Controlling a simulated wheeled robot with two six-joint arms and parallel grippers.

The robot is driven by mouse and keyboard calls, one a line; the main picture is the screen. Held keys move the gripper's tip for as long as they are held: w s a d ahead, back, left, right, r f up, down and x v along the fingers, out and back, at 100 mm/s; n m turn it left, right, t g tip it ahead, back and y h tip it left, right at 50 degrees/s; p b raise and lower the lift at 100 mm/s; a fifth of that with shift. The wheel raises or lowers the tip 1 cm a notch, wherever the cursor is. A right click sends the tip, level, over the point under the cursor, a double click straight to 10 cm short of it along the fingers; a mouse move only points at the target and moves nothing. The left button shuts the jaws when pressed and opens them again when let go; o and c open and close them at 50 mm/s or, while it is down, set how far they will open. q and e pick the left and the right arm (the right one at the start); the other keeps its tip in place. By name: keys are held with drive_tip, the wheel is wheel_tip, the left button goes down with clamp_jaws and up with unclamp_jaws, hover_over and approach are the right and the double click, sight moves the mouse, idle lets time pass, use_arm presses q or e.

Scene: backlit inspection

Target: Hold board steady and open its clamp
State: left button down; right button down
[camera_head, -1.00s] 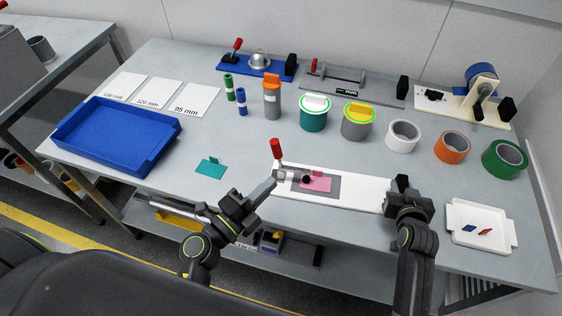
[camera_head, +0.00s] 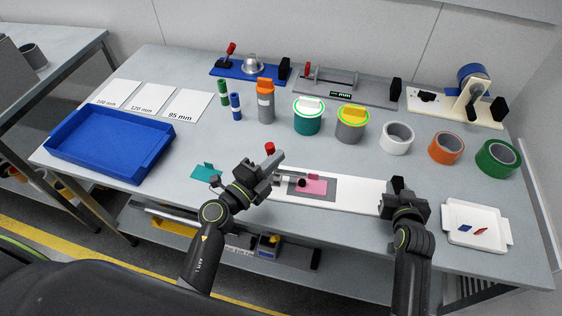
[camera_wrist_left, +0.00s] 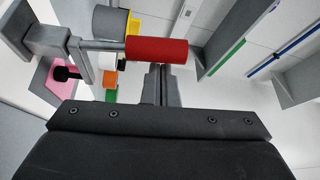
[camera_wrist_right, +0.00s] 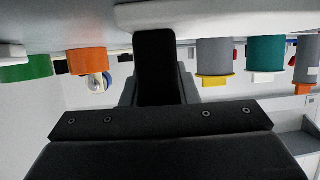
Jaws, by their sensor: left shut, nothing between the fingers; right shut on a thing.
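The white board (camera_head: 355,192) lies along the front of the table. Its clamp has a red handle (camera_head: 270,148), which also shows large in the left wrist view (camera_wrist_left: 157,50). The clamp's black tip (camera_head: 301,182) is over a pink piece (camera_head: 315,187) on a grey patch. My left gripper (camera_head: 275,160) is shut and empty, its fingertips right beside the red handle; I cannot tell whether they touch. My right gripper (camera_head: 397,190) is shut on the black block (camera_wrist_right: 154,60) at the board's right end. The arm partly hides the clamp's base.
A teal piece (camera_head: 205,173) lies left of my left gripper. A blue tray (camera_head: 75,162) stands at the left, a white tray (camera_head: 475,212) with two small pieces at the right. Jars and tape rolls, such as the orange roll (camera_head: 445,148), stand behind the board.

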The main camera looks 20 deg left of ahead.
use_arm(q)
drive_tip(key=shift+a+f, duration=0.1)
drive_tip(key=shift+a, duration=0.55)
use_arm(e)
drive_tip(key=shift+s+f, duration=0.15)
drive_tip(key=shift+f, duration=0.2)
use_arm(q)
drive_tip(key=shift+s+a+f, duration=0.15)
drive_tip(key=shift+a+f, duration=1.3)
drive_tip(key=shift+a, duration=0.25)
drive_tip(key=shift+s+a+f, duration=0.15)
drive_tip(key=shift+a+f, duration=1.3)
drive_tip(key=shift+a, duration=0.25)
drive_tip(key=shift+f, duration=0.1)
wheel_tip(320, 180, up, 4)
drive_tip(key=s, duration=0.1)
drive_tip(key=s+f, duration=0.1)
drive_tip(key=s, duration=0.2)
drive_tip(key=s+f, duration=0.4)
drive_tip(key=s, duration=0.1)
drive_tip(key=shift+s+d, duration=0.3)
drive_tip(key=shift+d, duration=0.05)
